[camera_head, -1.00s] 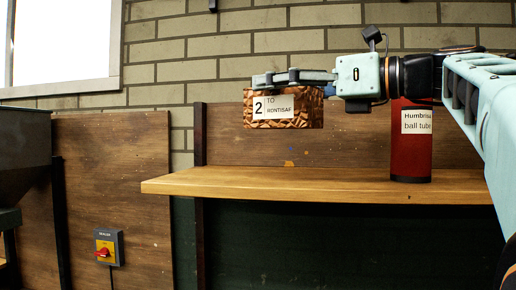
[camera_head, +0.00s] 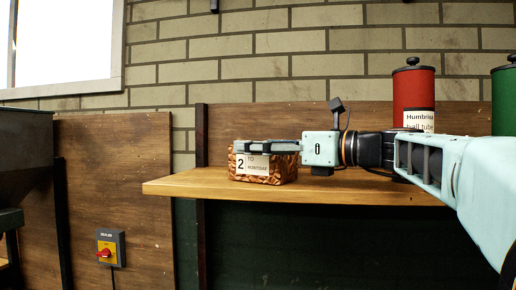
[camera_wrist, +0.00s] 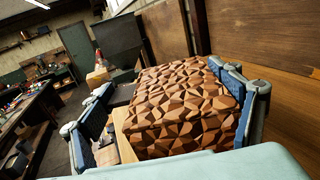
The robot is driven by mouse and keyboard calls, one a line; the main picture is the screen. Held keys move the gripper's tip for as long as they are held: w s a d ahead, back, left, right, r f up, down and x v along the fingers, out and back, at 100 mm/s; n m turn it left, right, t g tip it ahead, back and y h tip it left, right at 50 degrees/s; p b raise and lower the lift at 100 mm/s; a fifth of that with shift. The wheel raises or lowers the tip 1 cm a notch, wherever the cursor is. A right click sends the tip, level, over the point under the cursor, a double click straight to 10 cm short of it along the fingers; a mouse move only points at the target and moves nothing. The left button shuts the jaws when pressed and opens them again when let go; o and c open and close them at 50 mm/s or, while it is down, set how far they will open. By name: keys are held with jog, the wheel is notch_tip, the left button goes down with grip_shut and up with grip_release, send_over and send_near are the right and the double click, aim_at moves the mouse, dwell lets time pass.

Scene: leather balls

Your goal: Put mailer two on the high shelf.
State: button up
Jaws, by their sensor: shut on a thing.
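Mailer two (camera_head: 262,178) is a brown faceted box with a white label reading "2 TO RONTISAF". In the head view it is at the left part of the high shelf (camera_head: 330,190), its bottom at the shelf's surface; I cannot tell whether it bears fully on the board. My gripper (camera_head: 268,147) reaches in from the right and is shut on the mailer near its top. In the wrist view the mailer (camera_wrist: 180,108) fills the space between the two fingers, one on each side.
A red ball tube (camera_head: 413,88) stands on the shelf to the right, partly behind my arm. A green tube (camera_head: 504,100) stands at the far right edge. The shelf's left end is clear. A grey switch box (camera_head: 110,248) is mounted low on the left panel.

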jog(key=shift+f, duration=0.1)
jog(key=o, duration=1.2)
jog(key=shift+r, duration=0.25)
jog(key=b+v, duration=0.1)
jog(key=v, duration=1.1)
jog(key=shift+f+b, duration=0.1)
jog(key=shift+b, duration=0.2)
